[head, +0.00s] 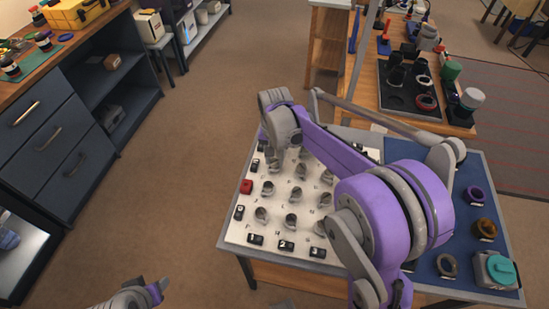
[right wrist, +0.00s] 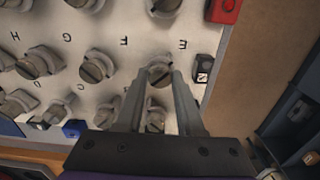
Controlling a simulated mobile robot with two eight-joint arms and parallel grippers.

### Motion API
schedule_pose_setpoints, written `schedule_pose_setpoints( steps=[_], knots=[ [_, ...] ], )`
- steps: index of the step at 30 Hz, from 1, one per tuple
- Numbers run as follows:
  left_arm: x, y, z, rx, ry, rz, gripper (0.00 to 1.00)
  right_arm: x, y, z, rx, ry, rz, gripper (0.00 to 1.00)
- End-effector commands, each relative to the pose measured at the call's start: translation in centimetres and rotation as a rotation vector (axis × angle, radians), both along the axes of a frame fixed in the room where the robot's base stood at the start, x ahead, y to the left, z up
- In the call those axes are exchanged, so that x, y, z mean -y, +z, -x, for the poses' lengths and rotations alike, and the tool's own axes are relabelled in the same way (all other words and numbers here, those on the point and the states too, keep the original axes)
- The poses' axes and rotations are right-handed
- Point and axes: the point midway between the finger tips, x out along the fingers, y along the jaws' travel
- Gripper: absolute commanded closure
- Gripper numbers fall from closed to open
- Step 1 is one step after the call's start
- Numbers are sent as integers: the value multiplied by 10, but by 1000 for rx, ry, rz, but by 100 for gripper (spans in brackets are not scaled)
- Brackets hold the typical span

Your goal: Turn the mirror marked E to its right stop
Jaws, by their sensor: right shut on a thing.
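The mirror marked E (right wrist: 158,72) is a small round grey knob with a dark slot across its face, on a pale panel (head: 236,222). In the right wrist view its letter E stands just above and to its right. My right gripper (right wrist: 160,76) has one finger on each side of the knob and is shut on it. In the head view my right gripper (head: 277,150) reaches down at the panel's far left part, and my arm hides some of the panel. Part of my left arm's end (head: 150,292) shows at the bottom edge; its fingers are unclear.
Neighbouring knobs, such as the one beside F (right wrist: 97,67), stand close by. A red block (head: 246,186) and black numbered blocks (head: 286,246) line the panel's edges. A blue mat (head: 470,265) with rings and a teal-topped device (head: 497,270) lies at the right.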

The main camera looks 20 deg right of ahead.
Motion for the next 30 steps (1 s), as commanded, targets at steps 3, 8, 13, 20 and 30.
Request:
schedule_pose_setpoints(
  steps=[3,8,13,20,30],
  knots=[
    [0,0,0,0,0,0,50,0,1,0,1,-2,1,100],
    [0,0,0,0,0,0,50,0,0,0,1,-2,1,100],
    [0,0,0,0,0,0,50,0,0,0,1,-1,1,38],
    [0,0,0,0,0,0,50,0,0,0,0,0,0,33],
    [0,3,-1,1,0,0,50,0,33,0,1,0,1,33]
  ],
)
